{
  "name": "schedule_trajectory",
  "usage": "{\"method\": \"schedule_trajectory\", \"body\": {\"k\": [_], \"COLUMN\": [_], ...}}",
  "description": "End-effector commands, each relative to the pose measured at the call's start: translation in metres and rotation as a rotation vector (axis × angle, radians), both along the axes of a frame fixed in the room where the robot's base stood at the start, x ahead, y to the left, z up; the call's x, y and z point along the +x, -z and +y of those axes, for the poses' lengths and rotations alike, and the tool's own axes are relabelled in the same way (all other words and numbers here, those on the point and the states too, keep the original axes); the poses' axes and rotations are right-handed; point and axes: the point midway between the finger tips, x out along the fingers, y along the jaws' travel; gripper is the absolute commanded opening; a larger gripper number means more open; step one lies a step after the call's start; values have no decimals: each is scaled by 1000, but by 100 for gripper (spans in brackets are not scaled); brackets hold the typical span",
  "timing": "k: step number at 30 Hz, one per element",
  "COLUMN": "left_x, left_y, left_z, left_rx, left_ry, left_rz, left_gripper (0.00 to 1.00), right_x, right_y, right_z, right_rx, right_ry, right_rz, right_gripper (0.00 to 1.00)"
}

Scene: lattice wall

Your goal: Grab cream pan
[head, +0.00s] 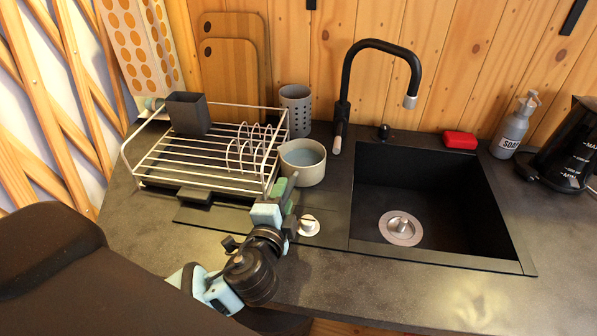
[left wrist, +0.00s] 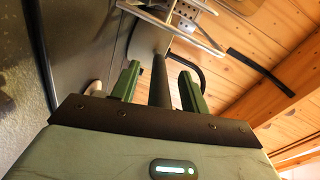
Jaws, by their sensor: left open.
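The cream pan (head: 302,165) stands on the counter beside the sink, to the right of the dish rack, with its open top up. My left gripper (head: 288,190) is at the pan's near side, with its fingers close to the pan wall. In the left wrist view the gripper (left wrist: 160,75) is open, and a dark bar, apparently the pan's handle (left wrist: 160,88), lies between the two green fingers. I cannot tell whether either finger touches it. The pale pan (left wrist: 147,40) shows beyond the fingertips. My right gripper is not in view.
A wire dish rack (head: 160,160) with a dark cup (head: 188,113) stands left of the pan. A grey perforated holder (head: 295,110) stands behind it. The black sink (head: 430,190) and tap (head: 344,95) are to the right. The front right counter is clear.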

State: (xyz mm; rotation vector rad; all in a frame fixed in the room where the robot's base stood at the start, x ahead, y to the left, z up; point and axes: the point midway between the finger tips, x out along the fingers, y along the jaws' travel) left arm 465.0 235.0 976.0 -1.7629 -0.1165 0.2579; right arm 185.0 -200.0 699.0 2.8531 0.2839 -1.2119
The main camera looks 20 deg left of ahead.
Motion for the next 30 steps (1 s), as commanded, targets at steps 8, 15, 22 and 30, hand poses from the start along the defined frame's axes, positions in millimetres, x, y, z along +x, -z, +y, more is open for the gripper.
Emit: {"method": "schedule_trajectory", "body": {"k": [8, 15, 22, 30], "left_x": [0, 0, 0, 1], "left_y": [1, 1, -1, -5], "left_z": [0, 0, 0, 0], "left_rx": [0, 0, -1, -2], "left_ry": [0, 0, 0, 1], "left_rz": [2, 2, -2, -4], "left_gripper": [37, 6, 0, 0], "right_x": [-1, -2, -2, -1], "right_y": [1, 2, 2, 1], "right_z": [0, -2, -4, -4], "right_rx": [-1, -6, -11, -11], "right_ry": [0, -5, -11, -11], "right_rz": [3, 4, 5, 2], "right_gripper": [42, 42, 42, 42]}}
